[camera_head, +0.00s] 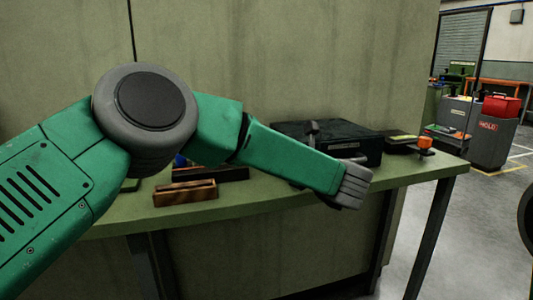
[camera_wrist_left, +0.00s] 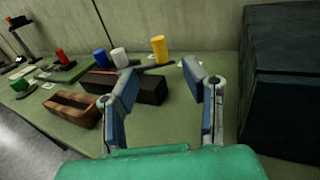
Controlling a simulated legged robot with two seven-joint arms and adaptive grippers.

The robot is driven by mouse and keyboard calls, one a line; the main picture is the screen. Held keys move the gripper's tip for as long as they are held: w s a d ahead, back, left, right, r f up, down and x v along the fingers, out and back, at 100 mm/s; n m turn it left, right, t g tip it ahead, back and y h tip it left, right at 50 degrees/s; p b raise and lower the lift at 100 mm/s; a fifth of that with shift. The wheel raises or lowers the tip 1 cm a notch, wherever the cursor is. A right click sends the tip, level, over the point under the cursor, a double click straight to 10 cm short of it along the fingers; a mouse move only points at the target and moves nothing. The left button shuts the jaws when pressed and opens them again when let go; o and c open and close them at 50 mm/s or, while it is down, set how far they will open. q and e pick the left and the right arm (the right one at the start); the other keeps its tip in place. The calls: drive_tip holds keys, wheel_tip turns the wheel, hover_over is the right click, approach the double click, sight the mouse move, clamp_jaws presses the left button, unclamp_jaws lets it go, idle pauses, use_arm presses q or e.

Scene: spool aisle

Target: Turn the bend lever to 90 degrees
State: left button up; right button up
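My left gripper (camera_wrist_left: 160,74) is open and empty in the left wrist view, fingers spread toward a dark block (camera_wrist_left: 148,90) on the bench. A thin dark bar (camera_wrist_left: 150,67), possibly the bend lever, runs along behind the block; I cannot tell its angle. A yellow cylinder (camera_wrist_left: 158,49) stands near the bar's right end, with white (camera_wrist_left: 119,57) and blue (camera_wrist_left: 101,58) cylinders to its left. No contact with the fingers shows. In the head view my green left arm covers most of this area, and the gripper's fingers cannot be made out. My right gripper is in neither view.
A wooden block with a slot (camera_head: 185,192) lies near the bench's front edge. A red cylinder (camera_wrist_left: 61,57) and a green spool (camera_wrist_left: 19,85) are further left. A panel wall (camera_head: 300,50) backs the bench.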

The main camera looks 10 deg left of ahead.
use_arm(q)
drive_tip(key=c, duration=0.5)
drive_tip(key=shift+s+a+f, duration=0.1)
clamp_jaws()
drive_tip(key=s+m+t+h+p, duration=0.1)
drive_tip(key=s, duration=0.1)
drive_tip(key=s+f+m+t+h, duration=0.1)
drive_tip(key=s+m, duration=0.1)
drive_tip(key=shift+a+f+t+h+p, duration=0.15)
drive_tip(key=shift+t+h+p, duration=0.15)
drive_tip(key=shift+t+p, duration=0.1)
drive_tip(key=s+m+t+h, duration=0.1)
drive_tip(key=s+h, duration=0.1)
drive_tip(key=s, duration=0.1)
drive_tip(key=shift+t+h+p, duration=0.3)
drive_tip(key=shift+t+p, duration=0.1)
drive_tip(key=b+x, duration=0.2)
drive_tip(key=x, duration=0.9)
drive_tip(key=shift+w+a+r, duration=0.2)
drive_tip(key=shift+a+r, duration=0.05)
drive_tip(key=shift+a, duration=0.05)
drive_tip(key=shift+w+a+r, duration=0.1)
drive_tip(key=shift+w+a, duration=0.15)
drive_tip(key=shift+w, duration=0.25)
